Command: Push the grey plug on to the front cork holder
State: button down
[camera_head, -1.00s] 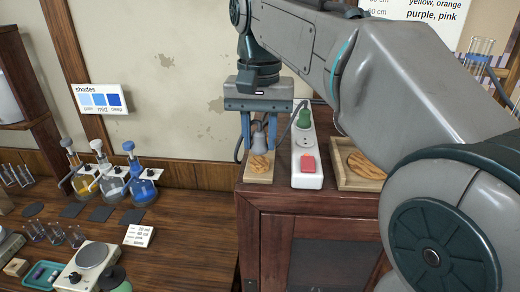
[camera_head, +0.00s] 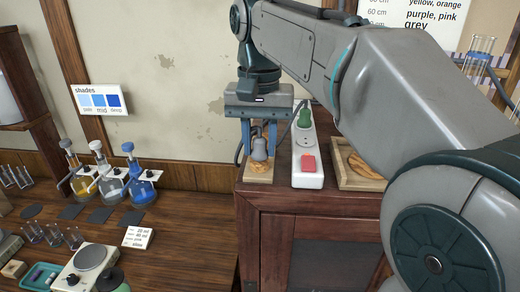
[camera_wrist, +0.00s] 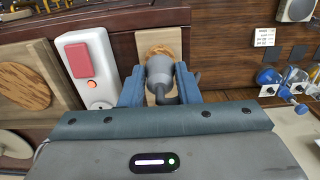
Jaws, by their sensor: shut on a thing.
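The grey plug (camera_head: 260,148) is between the two blue fingers of my gripper (camera_head: 260,140), which is shut on it. It also shows in the wrist view (camera_wrist: 160,72), with its cord trailing off to the right. The cork holder (camera_head: 258,177) is a pale wooden board with a round cork piece (camera_head: 258,166), at the left front of the cabinet top. The plug's lower end is right at the cork piece, in line with it. In the wrist view the plug hides part of the cork (camera_wrist: 160,50); I cannot tell how far the plug is seated.
A white power strip (camera_head: 307,175) with a red switch and a green plug (camera_head: 304,118) stands just right of the holder. A wooden tray (camera_head: 345,177) lies further right. Flasks (camera_head: 140,185) and a hotplate (camera_head: 93,256) stand on the lower bench at left.

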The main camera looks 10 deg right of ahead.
jog(key=shift+f, duration=0.3)
dwell(0.5)
jog(key=c, duration=1)
grip_release()
